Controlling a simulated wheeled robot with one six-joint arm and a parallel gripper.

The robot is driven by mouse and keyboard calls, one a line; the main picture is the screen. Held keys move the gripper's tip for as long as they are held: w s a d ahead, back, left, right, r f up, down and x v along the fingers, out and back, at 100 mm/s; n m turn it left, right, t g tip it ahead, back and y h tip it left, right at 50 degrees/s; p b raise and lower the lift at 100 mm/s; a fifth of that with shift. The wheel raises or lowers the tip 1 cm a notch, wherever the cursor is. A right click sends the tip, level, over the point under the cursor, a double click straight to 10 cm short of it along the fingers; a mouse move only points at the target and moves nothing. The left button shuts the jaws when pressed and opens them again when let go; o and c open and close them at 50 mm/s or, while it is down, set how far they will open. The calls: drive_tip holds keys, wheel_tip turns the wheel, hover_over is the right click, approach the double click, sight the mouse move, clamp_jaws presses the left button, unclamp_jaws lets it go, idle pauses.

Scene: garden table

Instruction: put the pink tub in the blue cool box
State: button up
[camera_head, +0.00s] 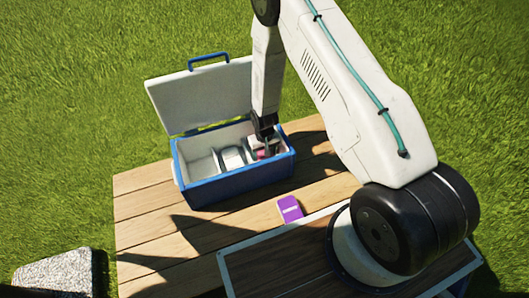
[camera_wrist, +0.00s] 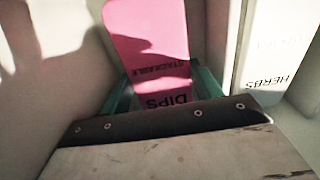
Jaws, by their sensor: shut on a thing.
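The blue cool box (camera_head: 239,188) stands on the wooden table with its white lid open at the back. My gripper (camera_head: 266,148) reaches down inside its right part. In the wrist view my gripper (camera_wrist: 160,92) is shut on the pink tub (camera_wrist: 147,40), which bears the words "stackable" and "dips". The tub also shows as a small pink patch in the head view (camera_head: 262,154), partly hidden by my gripper. White walls stand close around the tub. I cannot tell whether the tub touches the box floor.
A white tub marked "herbs" (camera_wrist: 276,50) is beside the pink tub; white items (camera_head: 232,158) show in the box's middle. A purple packet (camera_head: 290,208) lies on the table (camera_head: 140,205) in front of the box. The box's left part looks empty.

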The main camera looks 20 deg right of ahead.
drive_tip(key=shift+f, duration=0.15)
drive_tip(key=o, duration=0.8)
drive_tip(key=s+d+r, duration=0.1)
drive_tip(key=s+r, duration=0.2)
drive_tip(key=r, duration=1.1)
drive_tip(key=s+r, duration=0.2)
drive_tip(key=r, duration=1.2)
drive_tip(key=s+d+r, duration=0.1)
drive_tip(key=s+r, duration=0.2)
drive_tip(key=r, duration=1.1)
drive_tip(key=shift+t, duration=0.6)
drive_tip(key=s+r, duration=0.4)
drive_tip(key=s, duration=0.3)
drive_tip(key=s+r, duration=0.5)
drive_tip(key=s, duration=0.3)
drive_tip(key=s+d+r, duration=0.1)
drive_tip(key=s+r, duration=0.4)
drive_tip(key=s, duration=0.3)
drive_tip(key=shift+d, duration=0.1)
